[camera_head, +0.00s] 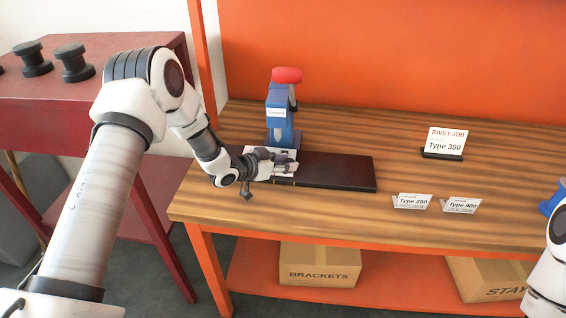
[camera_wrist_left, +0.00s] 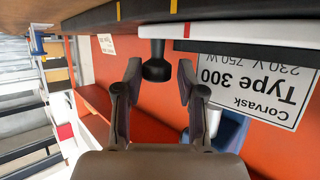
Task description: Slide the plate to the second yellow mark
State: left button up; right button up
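The white plate (camera_head: 287,155) lies on the dark base at the foot of the blue press (camera_head: 280,120). In the left wrist view the plate (camera_wrist_left: 250,33) has a red line (camera_wrist_left: 187,30) on its edge and a black knob (camera_wrist_left: 157,68). Two yellow marks show on the strip beside it, one (camera_wrist_left: 118,10) clear of the plate and one (camera_wrist_left: 173,6) just left of the red line. My left gripper (camera_head: 268,160) is at the plate; its fingers (camera_wrist_left: 157,82) are open on either side of the knob, with gaps visible. My right gripper is out of view.
The dark base (camera_head: 335,172) extends right on the wooden table. A sign reads "RIVET JOB Type 300" (camera_head: 445,140); cards read Type 200 (camera_head: 412,201) and Type 400 (camera_head: 461,204). The press label (camera_wrist_left: 260,85) reads Type 300. Boxes (camera_head: 320,264) stand below.

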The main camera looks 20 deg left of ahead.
pick_arm(q)
jog(key=v, duration=1.2)
jog(key=shift+f, duration=0.1)
